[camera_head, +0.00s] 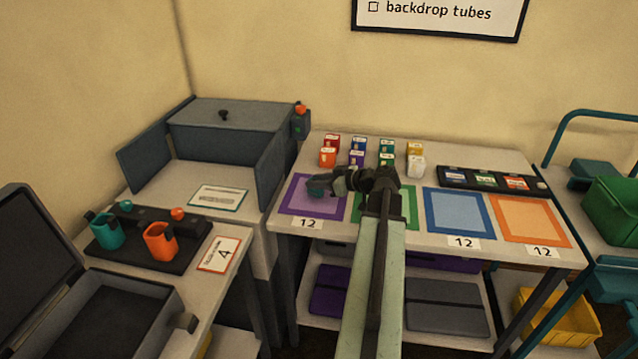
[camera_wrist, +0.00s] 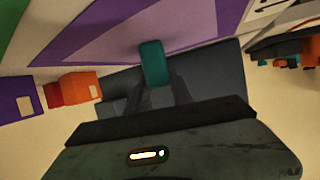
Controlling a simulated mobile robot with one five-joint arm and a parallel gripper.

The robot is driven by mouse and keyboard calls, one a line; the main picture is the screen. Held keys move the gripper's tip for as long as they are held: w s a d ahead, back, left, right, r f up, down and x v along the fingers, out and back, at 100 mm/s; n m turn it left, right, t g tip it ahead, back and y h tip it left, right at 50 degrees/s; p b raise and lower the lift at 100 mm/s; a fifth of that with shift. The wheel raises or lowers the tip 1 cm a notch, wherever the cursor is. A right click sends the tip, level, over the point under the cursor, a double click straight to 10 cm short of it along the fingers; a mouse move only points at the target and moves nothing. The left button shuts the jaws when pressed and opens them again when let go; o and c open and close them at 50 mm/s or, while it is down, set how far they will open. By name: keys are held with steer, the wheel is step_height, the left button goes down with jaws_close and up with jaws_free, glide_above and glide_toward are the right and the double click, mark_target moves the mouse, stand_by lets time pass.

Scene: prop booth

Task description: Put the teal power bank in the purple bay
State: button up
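The teal power bank (camera_head: 315,188) is held at the tips of my gripper (camera_head: 322,185), over the purple bay (camera_head: 330,209). In the wrist view the teal power bank (camera_wrist: 153,62) sits between the dark fingertips, with the purple bay (camera_wrist: 100,36) behind it. My gripper appears shut on it. Whether the power bank touches the bay surface cannot be told. The purple bay is a purple-bordered rectangle at the table's left end, with a "12" card (camera_head: 307,223) in front. My arm hides part of the green bay (camera_head: 408,205) beside it.
Several small coloured boxes (camera_head: 328,157) stand behind the bays, left of a black tray (camera_head: 493,181). The blue bay (camera_head: 459,212) and orange bay (camera_head: 530,220) are clear. A grey open-fronted booth (camera_head: 230,130) stands to the left.

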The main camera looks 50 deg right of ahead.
steer(key=o, duration=0.4)
steer(key=shift+r, duration=0.2)
steer(key=p+v, duration=0.5)
steer(key=v, duration=0.7)
steer(key=shift+s, duration=0.1)
